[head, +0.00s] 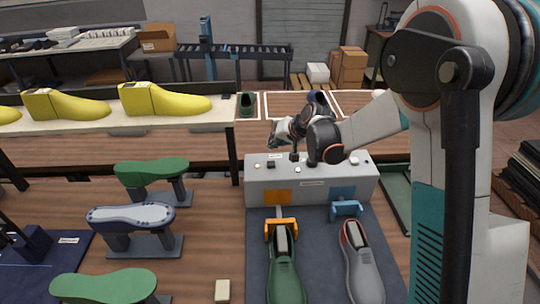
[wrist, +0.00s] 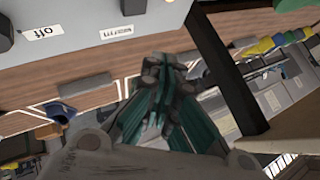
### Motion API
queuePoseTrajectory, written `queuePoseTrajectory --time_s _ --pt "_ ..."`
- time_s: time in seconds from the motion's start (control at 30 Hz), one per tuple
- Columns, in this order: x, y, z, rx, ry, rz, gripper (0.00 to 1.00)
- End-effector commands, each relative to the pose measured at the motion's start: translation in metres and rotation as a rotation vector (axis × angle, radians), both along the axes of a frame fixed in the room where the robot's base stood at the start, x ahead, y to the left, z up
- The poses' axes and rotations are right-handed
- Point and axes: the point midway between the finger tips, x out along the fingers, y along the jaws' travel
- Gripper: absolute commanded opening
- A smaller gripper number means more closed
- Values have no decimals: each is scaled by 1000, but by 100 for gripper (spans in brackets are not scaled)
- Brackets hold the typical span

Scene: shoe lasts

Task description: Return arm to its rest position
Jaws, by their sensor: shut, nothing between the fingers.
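My gripper (head: 274,134) hangs at the end of my arm, above the back edge of the grey control box (head: 312,184). It is empty and apart from the box's top. In the wrist view my gripper (wrist: 165,68) has its dark fingers together with nothing between them. My arm comes in from the right of the head view and bends at the elbow, hiding the right side of the bench.
A green shoe (head: 285,278) and a grey shoe (head: 362,272) stand before the box, by an orange clamp (head: 281,228) and a blue clamp (head: 346,209). Yellow lasts (head: 165,99) line the shelf at left.

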Motion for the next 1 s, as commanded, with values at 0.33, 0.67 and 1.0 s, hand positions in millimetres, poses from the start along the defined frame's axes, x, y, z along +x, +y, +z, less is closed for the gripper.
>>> queuePoseTrajectory --time_s 0.33,0.67,1.0 --pt "-17 -8 14 -27 -1 -1 0" --pt "-86 -38 54 -129 -5 -3 0" --pt "-169 -68 74 -237 -6 -5 0"
